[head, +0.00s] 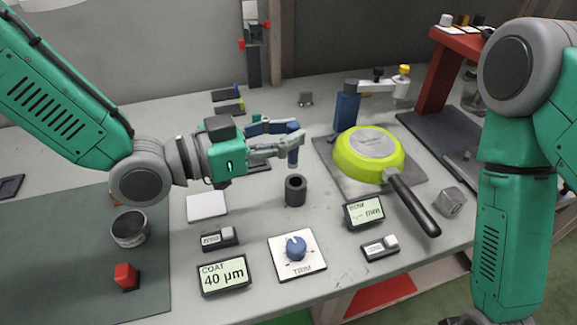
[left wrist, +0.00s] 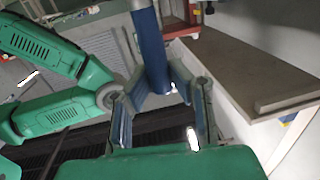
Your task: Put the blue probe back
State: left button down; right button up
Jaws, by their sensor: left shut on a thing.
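My left gripper (head: 291,141) is shut on the blue probe (head: 293,157), a short blue cylinder that points down from the fingers. The left wrist view also shows the probe (left wrist: 152,55) between the finger pads. A dark round holder (head: 295,191) with an open top stands on the bench. The probe's lower end is just above this holder in the head view, and a small gap shows between them. My right arm comes in at the right edge, and its gripper is not in view.
A lime-green pan (head: 367,154) lies upside down on a grey plate (head: 330,161), its black handle pointing to the front right. A blue stand (head: 346,108) is behind it. A COAT display (head: 223,276), TRIM knob (head: 296,247) and metal cup (head: 129,229) are in front.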

aim_at(291, 167)
pick_arm(q)
jog(key=f, duration=0.1)
jog(key=d+f, duration=0.1)
jog(key=shift+d+f, duration=0.15)
jog(key=shift+f, duration=0.2)
jog(key=f, duration=0.2)
jog(key=f+b, duration=0.1)
jog(key=shift+s+a+f, duration=0.1)
jog(key=shift+a, duration=0.35)
jog(key=c, duration=1.5)
grip_release()
